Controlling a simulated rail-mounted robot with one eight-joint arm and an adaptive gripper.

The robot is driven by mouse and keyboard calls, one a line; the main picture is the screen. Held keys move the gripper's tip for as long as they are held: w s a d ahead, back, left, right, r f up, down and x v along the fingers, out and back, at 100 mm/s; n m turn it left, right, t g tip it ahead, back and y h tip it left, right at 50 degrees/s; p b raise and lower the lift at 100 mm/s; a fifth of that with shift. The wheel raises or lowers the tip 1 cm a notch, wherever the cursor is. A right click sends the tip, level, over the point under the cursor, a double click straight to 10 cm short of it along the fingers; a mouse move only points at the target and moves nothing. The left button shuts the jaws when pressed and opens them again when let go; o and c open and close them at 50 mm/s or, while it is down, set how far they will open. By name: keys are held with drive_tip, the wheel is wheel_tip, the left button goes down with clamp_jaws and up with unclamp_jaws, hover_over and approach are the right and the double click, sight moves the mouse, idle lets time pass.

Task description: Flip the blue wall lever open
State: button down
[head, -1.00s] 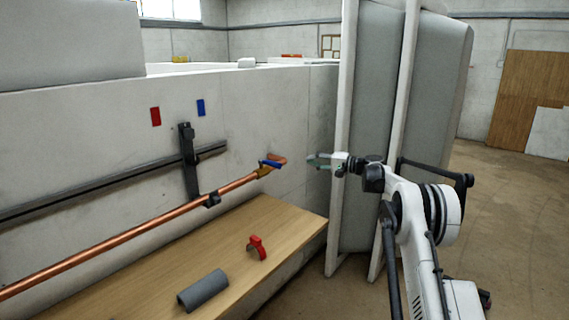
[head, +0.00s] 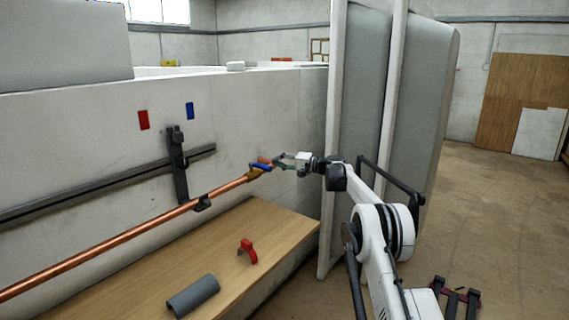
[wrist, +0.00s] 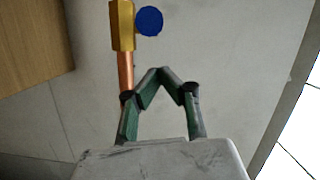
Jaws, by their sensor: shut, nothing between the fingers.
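The blue lever (head: 260,167) sits on a brass valve (head: 253,174) at the right end of a copper pipe (head: 120,238) along the white wall. In the wrist view the lever shows as a round blue shape (wrist: 149,21) beside the brass body (wrist: 122,26), near the top. My gripper (head: 275,161) is just right of the lever in the head view. In the wrist view my gripper (wrist: 163,72) has its green fingertips together and empty, with a visible gap in the picture below the blue shape. The lever's full length is hidden there.
A wooden bench (head: 225,255) below holds a red clip (head: 247,250) and a grey half-pipe (head: 193,296). A dark bracket (head: 179,165) and rail (head: 90,190) are on the wall. Tall grey panels (head: 355,130) stand close behind my arm.

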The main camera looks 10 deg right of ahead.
sight(261, 167)
drive_tip(key=shift+s+a+f, duration=0.25)
drive_tip(key=shift+s+a, duration=0.9)
drive_tip(key=shift+a, duration=0.05)
drive_tip(key=shift+s+d+t, duration=0.1)
drive_tip(key=shift+s+t, duration=0.05)
drive_tip(key=shift+t, duration=0.15)
